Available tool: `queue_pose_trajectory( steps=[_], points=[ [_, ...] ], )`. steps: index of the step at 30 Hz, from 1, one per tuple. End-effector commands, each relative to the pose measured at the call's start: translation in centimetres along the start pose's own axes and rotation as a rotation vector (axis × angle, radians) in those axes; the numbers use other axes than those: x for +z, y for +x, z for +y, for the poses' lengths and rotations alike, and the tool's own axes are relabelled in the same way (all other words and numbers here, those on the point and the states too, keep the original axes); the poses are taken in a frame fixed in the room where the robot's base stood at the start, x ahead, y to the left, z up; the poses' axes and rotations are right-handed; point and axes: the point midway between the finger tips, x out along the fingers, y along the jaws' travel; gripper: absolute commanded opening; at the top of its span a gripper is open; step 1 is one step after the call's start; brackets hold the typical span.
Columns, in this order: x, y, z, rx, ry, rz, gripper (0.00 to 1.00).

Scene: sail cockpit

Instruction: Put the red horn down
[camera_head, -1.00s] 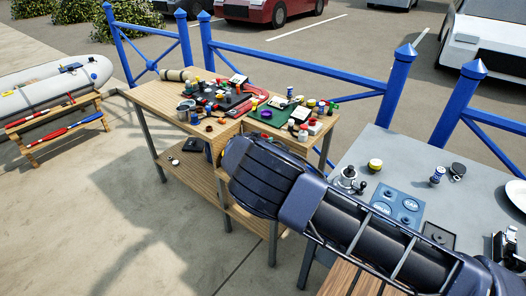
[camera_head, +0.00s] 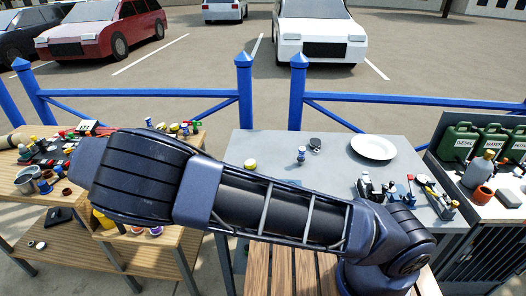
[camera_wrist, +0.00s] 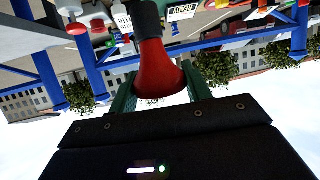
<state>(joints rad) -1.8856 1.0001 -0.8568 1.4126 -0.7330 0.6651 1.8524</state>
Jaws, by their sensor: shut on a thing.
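The red horn (camera_wrist: 158,72) shows in the wrist view, with a flared red bell toward my gripper and a dark part beyond it. My gripper (camera_wrist: 160,88) has one green finger on each side of the horn and is shut on it. The wrist view is upside down, with sky at the bottom. In the head view my arm crosses the picture, and neither the horn nor the gripper fingers can be made out.
A grey table (camera_head: 330,165) holds a white plate (camera_head: 373,147), a yellow-topped jar (camera_head: 250,164) and small tools. A wooden bench (camera_head: 200,160) at left is crowded with jars and cans. Green canisters (camera_head: 490,142) stand at right. Blue railings (camera_head: 244,90) run behind.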

Motion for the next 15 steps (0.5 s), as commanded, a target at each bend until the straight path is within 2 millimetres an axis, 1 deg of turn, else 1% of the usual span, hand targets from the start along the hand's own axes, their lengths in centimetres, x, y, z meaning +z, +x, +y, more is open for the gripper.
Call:
queue_pose_trajectory(
  steps=[1,3,6,9,15],
  points=[
    [-2.2,-0.9,0.0,-0.002,0.006,0.0,0.23],
    [-4.5,-1.9,0.0,-0.002,0.005,0.0,0.23],
    [-7.3,-3.0,0.0,-0.002,0.003,0.0,0.23],
    [-9.6,-3.9,0.0,-0.001,0.003,0.0,0.23],
    [-13.2,-5.5,0.0,-0.001,0.001,0.0,0.23]
  ],
)
